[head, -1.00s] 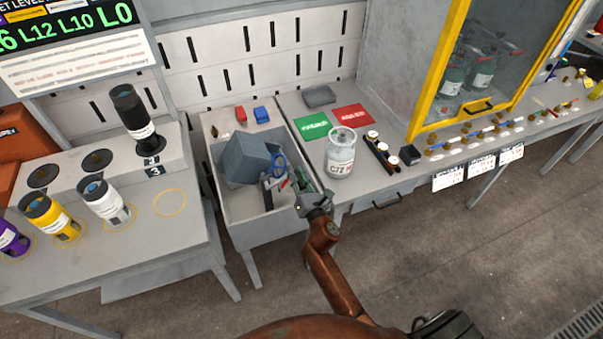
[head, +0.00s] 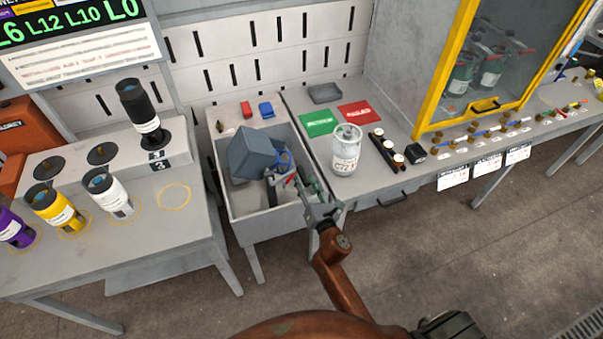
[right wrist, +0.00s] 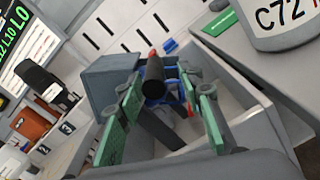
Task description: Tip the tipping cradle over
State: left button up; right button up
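The tipping cradle appears as a blue-grey box (head: 250,152) with a blue part (head: 283,160) at its right side, sitting tilted in a light grey bin. The box (right wrist: 106,80) also shows at the left in the right wrist view. There a black bar (right wrist: 154,78) with a reddish end stands ahead of my gripper, in line with the gap between its fingers. My right gripper (head: 296,184) is over the near right part of the bin. Its green-padded fingers (right wrist: 165,112) are spread apart, and I see no contact with the bar. My left gripper is out of view.
The bin's wall (head: 275,222) runs close beneath my right gripper. A white cylinder labelled C72 (head: 345,152) stands on the bench just right of it. Small red (head: 246,109) and blue (head: 266,110) blocks lie behind the bin. A left table holds several canisters.

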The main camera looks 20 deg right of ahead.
jog(key=s, duration=0.7)
jog(key=shift+a, duration=0.4)
jog(key=shift+r, duration=0.1)
dwell(1.2)
